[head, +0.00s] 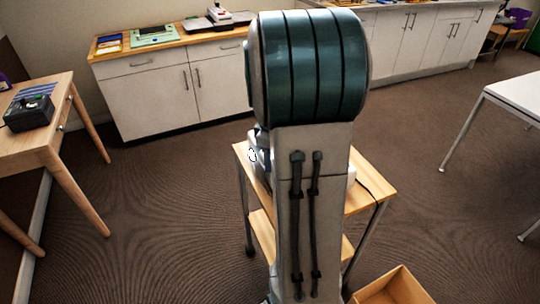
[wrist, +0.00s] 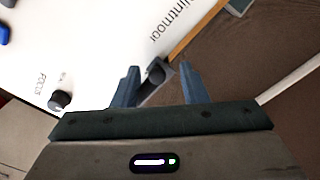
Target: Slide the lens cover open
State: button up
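A white device (wrist: 85,40) with dark lettering fills the upper left of the wrist view. It has a black knob (wrist: 60,99) marked FOCUS and blue buttons at the far left. A small dark grey tab (wrist: 155,74), which looks like the lens cover's handle, sits at the device's edge. My gripper (wrist: 160,70) is open, with one finger on each side of the tab in the picture; I cannot tell whether they touch it. In the head view my arm hides most of the device, and a white bit (head: 351,175) shows at its right.
The device stands on a wooden trolley (head: 376,191) with a lower shelf. An open cardboard box (head: 405,287) is on the floor at front right. A wooden desk (head: 50,143) is at left, a white table (head: 520,92) at right, cabinets (head: 150,98) behind. Carpet between is clear.

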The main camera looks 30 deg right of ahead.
jog(key=shift+w+r, duration=0.1)
jog(key=shift+r, duration=0.3)
notch_tip(320, 180, up, 13)
jog(key=shift+p, duration=0.3)
dwell(0.4)
jog(key=s+a+f+m+t, duration=0.1)
jog(key=s+a+f+m, duration=0.2)
jog(key=s+a, duration=0.3)
jog(key=s+a+f+m+t+p, duration=0.1)
jog(key=s+a+f+m, duration=0.2)
jog(key=s+a, duration=0.4)
jog(key=a+m, duration=0.1)
jog(key=a, duration=0.4)
jog(key=shift+a+t, duration=0.25)
jog(key=shift+t, duration=0.15)
jog(key=shift+d+f, duration=0.1)
